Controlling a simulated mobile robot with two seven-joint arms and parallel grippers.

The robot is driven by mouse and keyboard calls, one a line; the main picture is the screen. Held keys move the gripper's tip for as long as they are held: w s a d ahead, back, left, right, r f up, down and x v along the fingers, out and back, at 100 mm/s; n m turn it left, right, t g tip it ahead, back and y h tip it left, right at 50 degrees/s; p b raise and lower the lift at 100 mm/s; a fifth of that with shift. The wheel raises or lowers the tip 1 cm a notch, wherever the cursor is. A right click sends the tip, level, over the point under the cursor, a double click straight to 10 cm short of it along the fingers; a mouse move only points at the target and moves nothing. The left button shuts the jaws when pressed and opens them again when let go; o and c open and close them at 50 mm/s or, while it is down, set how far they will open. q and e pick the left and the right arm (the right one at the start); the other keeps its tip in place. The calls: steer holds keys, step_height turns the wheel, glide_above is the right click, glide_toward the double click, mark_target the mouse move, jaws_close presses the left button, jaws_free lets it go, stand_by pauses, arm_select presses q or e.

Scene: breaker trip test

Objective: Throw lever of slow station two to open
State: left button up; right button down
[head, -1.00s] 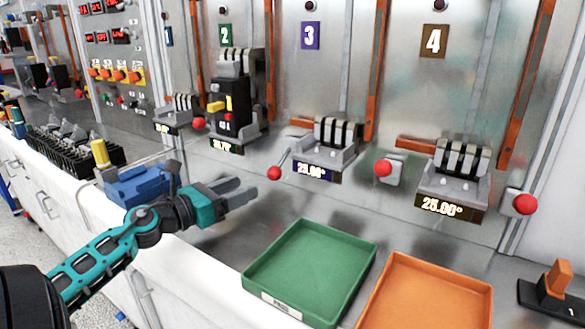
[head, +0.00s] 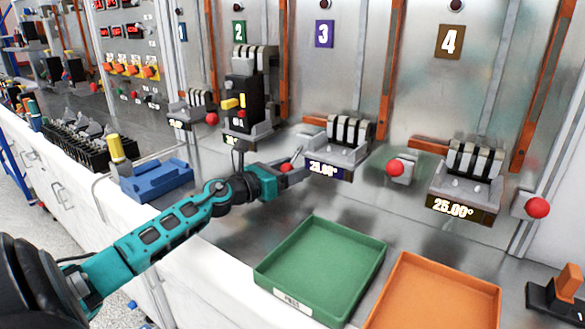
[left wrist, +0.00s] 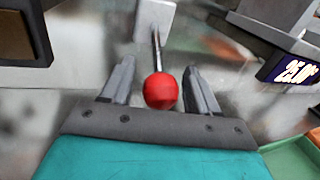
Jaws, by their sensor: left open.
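The lever with a red ball knob (head: 286,168) stands between the station 2 fixture (head: 243,128) and the station 3 fixture (head: 338,150). Station 2 holds a black breaker with a yellow handle (head: 233,103). My left gripper (head: 284,171) is at this lever, partly hiding it. In the left wrist view, the red ball (left wrist: 160,91) lies between the two open fingers of the left gripper (left wrist: 159,72), with gaps on both sides. The lever's rod runs away from the gripper to a pale block (left wrist: 155,18). My right gripper is not in view.
A green tray (head: 265,272) and an orange tray (head: 372,318) lie at the front. A blue holder (head: 155,183) sits left of my arm. Other red-knobbed levers stand by station 3 (head: 395,168) and station 4 (head: 537,208). Bare bench lies before station 3.

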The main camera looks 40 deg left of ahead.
arm_select(q)
steer(key=shift+w, duration=0.2)
steer(key=shift+c, duration=0.2)
jaws_close()
stand_by(0.4)
